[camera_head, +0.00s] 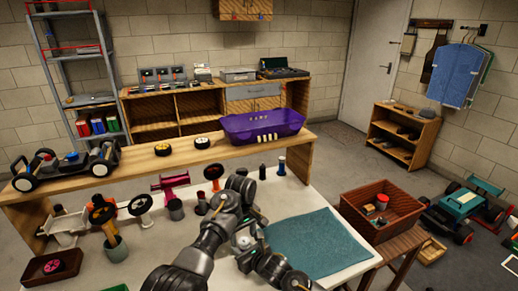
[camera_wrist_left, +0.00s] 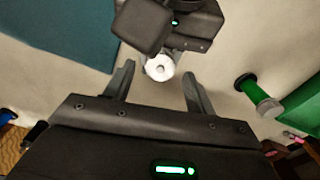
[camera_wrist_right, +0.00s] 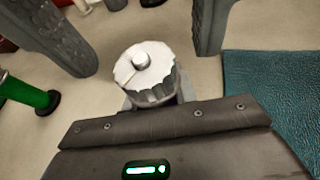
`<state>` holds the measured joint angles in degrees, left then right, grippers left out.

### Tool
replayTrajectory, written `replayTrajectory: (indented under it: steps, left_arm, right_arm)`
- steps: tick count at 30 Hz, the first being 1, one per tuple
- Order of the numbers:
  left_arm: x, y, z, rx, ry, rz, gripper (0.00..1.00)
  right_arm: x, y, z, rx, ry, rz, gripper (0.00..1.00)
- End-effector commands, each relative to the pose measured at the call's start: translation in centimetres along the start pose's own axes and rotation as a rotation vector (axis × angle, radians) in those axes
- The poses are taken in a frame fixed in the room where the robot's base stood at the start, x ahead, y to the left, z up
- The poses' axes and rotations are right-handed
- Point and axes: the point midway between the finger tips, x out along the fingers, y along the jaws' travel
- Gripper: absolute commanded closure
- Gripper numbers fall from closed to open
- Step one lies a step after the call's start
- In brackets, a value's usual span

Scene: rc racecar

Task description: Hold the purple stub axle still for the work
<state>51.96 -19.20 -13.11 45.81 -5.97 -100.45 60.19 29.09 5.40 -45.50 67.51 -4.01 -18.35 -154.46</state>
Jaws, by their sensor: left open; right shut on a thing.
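My right gripper (camera_wrist_right: 160,98) is shut on a white knurled round part (camera_wrist_right: 145,72) with a small grey stud on top. The part also shows in the left wrist view (camera_wrist_left: 160,68). My left gripper (camera_wrist_left: 158,80) is open, with its fingers apart on either side of that part; I cannot tell if they touch it. The two grippers face each other closely over the table, and the arms largely hide them in the head view. I cannot make out a purple stub axle for sure. A magenta spool-shaped part (camera_head: 172,184) is at the table's back left.
A teal mat (camera_head: 318,238) covers the table's right side. Several wheels and cups stand at the left, including a green cup (camera_head: 113,247). A purple body shell (camera_head: 262,126) and a car chassis (camera_head: 65,166) are on the rear bench. A brown crate (camera_head: 385,228) stands at right.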

Motion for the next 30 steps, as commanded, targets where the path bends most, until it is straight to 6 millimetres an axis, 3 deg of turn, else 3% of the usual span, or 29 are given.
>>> replayTrajectory:
  steps: [3, 15, 25, 30]
  left_arm:
    - [-2.9, 0.2, -0.1, 0.004, 0.005, 0.007, 0.45]
    - [-11.0, 0.3, -0.2, 0.006, 0.012, 0.017, 0.45]
    - [-7.1, 4.4, -4.5, -0.013, 0.057, 0.250, 0.45]
    - [-7.7, 6.8, -7.3, -0.055, 0.046, 0.411, 0.45]
  right_arm:
    - [0.0, 0.0, 0.0, 0.000, 0.001, 0.000, 0.97]
    - [0.0, 0.0, 0.0, 0.000, 0.001, -0.001, 0.97]
    - [0.0, 0.0, 0.0, 0.000, 0.000, -0.001, 0.97]
    - [0.0, 0.0, 0.0, 0.000, 0.001, -0.001, 0.97]
